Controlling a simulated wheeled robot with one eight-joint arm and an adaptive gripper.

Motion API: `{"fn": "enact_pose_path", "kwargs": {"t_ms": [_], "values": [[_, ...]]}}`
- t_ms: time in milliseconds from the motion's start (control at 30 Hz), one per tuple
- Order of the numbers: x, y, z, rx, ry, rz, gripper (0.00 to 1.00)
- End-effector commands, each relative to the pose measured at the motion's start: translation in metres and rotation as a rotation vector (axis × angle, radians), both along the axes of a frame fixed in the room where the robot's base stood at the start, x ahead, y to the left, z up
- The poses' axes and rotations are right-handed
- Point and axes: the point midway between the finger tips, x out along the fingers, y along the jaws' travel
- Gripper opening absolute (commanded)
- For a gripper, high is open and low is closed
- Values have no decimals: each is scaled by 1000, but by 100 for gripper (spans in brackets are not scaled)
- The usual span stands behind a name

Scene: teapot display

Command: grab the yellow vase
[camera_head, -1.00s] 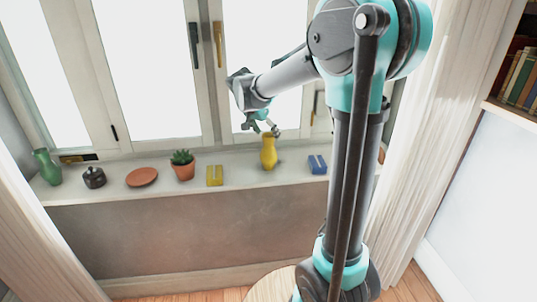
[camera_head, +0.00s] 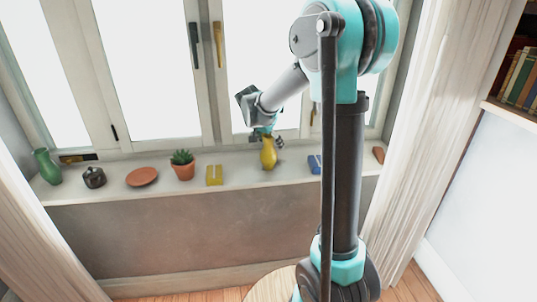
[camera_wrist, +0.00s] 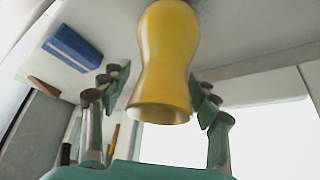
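The yellow vase (camera_head: 268,155) stands on the window sill in the head view, its top partly covered by my gripper (camera_head: 266,137), which comes down from above. In the wrist view the picture is upside down, and the vase (camera_wrist: 167,60) hangs from the top with its mouth towards my palm. The fingers of my gripper (camera_wrist: 161,88) stand on both sides of the vase's neck. They are spread, with a gap visible on the left side; contact on the right side is unclear.
On the sill (camera_head: 120,190) stand a green vase (camera_head: 47,167), a dark pot (camera_head: 94,177), a terracotta dish (camera_head: 142,176), a potted cactus (camera_head: 183,168) and a yellow box (camera_head: 214,175). A blue box (camera_head: 314,164) stands to the right. Window panes rise behind.

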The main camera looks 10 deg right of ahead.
Motion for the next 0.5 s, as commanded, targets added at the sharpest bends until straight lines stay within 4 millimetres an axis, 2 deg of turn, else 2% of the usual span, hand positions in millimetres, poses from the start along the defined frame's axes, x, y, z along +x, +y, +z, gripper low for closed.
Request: {"fn": "enact_pose_path", "kwargs": {"t_ms": [67, 433, 500], "values": [[0, 0, 0, 0, 0, 0, 47], [0, 0, 0, 0, 0, 0, 1], [0, 0, 0, 0, 0, 0, 1]]}}
